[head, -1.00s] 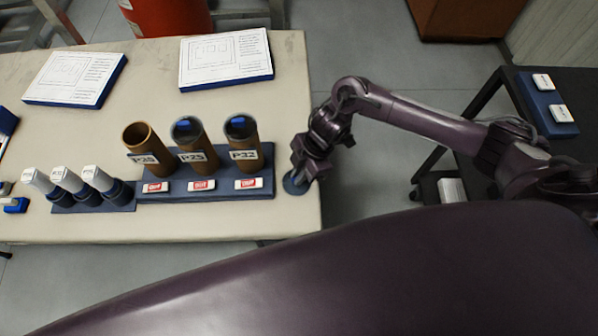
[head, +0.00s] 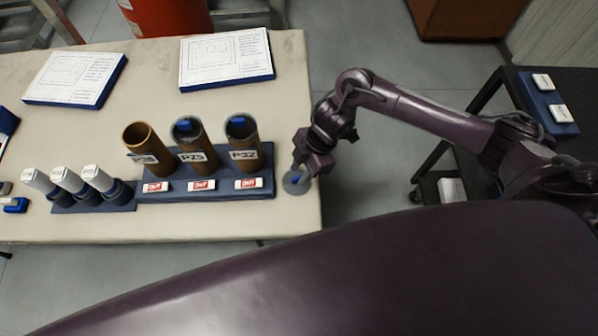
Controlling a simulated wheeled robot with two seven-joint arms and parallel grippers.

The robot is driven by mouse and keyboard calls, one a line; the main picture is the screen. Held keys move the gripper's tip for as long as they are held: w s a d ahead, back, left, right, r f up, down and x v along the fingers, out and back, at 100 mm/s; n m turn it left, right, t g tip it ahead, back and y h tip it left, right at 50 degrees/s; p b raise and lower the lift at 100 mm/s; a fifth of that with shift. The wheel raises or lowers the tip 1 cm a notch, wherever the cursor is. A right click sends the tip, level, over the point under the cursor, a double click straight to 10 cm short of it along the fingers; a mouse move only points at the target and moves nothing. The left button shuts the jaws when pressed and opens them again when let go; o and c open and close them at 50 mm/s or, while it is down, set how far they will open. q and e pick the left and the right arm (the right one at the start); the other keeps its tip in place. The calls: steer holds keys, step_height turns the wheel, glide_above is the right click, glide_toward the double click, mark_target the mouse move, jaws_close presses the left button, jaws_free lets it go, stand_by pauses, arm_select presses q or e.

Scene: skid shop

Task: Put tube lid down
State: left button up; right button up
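Three brown tubes stand in a blue rack (head: 222,188). The left tube (head: 143,143) has an open, uncovered mouth. The middle tube (head: 190,143), labelled P25, and the right tube (head: 242,145), labelled P32, show grey lids with blue grips. My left gripper is out of view.
Several red-and-white tags sit along the rack's front. Three small white-capped dark containers (head: 68,182) stand to its left. Two printed boards (head: 226,60) lie at the back of the table (head: 150,222). A black cart (head: 512,90) is at the right, beyond a floor gap.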

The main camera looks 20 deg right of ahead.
steer(key=v, duration=1)
steer(key=shift+d, duration=0.1)
